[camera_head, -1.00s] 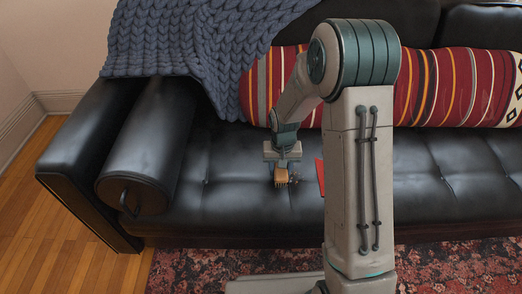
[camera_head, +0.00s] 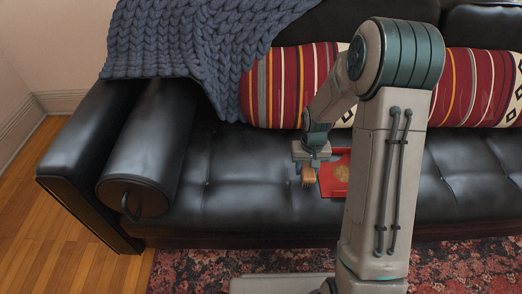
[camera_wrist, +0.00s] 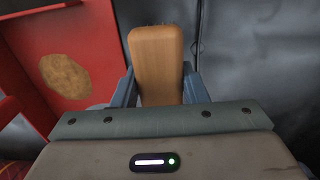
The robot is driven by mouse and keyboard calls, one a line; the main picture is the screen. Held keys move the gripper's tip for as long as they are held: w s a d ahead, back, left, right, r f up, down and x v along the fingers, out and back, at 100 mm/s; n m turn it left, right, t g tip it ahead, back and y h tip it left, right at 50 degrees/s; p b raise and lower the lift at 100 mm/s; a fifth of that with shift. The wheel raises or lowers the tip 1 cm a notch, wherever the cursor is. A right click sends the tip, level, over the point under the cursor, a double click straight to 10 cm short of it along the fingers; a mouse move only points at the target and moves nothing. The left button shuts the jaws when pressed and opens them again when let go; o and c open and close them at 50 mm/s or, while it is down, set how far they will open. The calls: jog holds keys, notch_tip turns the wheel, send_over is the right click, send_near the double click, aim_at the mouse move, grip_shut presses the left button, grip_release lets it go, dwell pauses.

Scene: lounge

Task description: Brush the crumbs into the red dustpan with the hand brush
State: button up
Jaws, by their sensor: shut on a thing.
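My gripper (camera_head: 309,160) is shut on the wooden hand brush (camera_head: 308,176), low over the black sofa seat. The red dustpan (camera_head: 328,190) lies on the seat just right of the brush, partly hidden by my arm. In the wrist view the dustpan (camera_wrist: 92,28) is at the left, beside the brush. A flat, rounded tan patch (camera_wrist: 65,77) shows inside it; I cannot tell if this is the crumbs. No loose crumbs are discernible on the visible seat.
The black sofa seat (camera_head: 240,185) is clear left of the brush. A black bolster (camera_head: 150,150) lies at the left end. A striped cushion (camera_head: 290,85) stands along the backrest, with a blue knitted blanket (camera_head: 190,45) draped to its left.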

jog(key=shift+a+r+p, duration=0.1)
jog(key=shift+r+p, duration=2.2)
jog(key=shift+r, duration=1.35)
